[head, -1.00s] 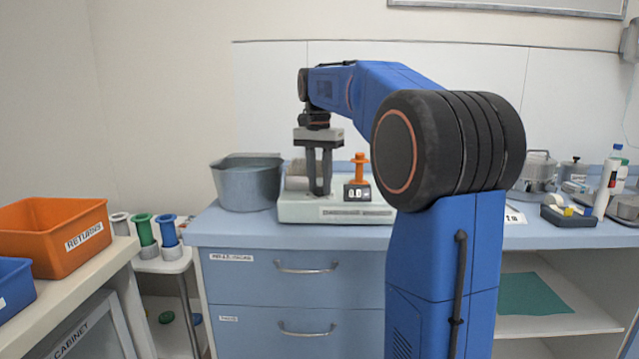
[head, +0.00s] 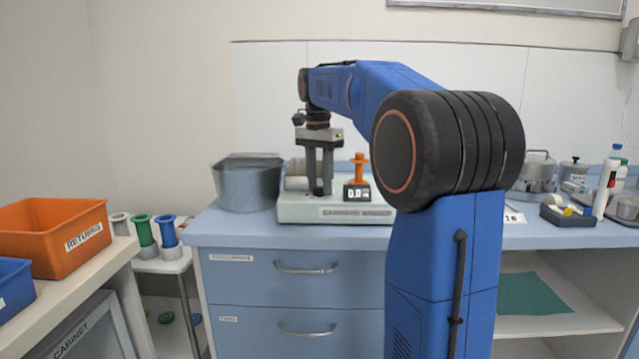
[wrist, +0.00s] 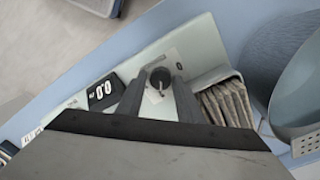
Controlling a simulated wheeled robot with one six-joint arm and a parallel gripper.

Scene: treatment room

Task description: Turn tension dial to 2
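The pale machine (head: 296,211) stands on the blue counter, with a small display (head: 357,192) that seems to read 0.0; the display also shows in the wrist view (wrist: 101,93). The tension dial looks like a small dark round knob (wrist: 160,76) with a light pointer mark, on a pale plate with markings too small to read. My gripper (head: 320,188) points straight down over the machine. In the wrist view its two fingers (wrist: 159,84) stand on either side of the knob, with a visible gap on each side. I cannot tell how low the fingertips reach beside it.
An orange post (head: 360,168) rises behind the display, right of my fingers. A grey metal basin (head: 247,184) stands close to the machine's left. Pleated, rolled material (wrist: 226,103) lies on the machine beside the knob. An orange bin (head: 50,240) is at far left.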

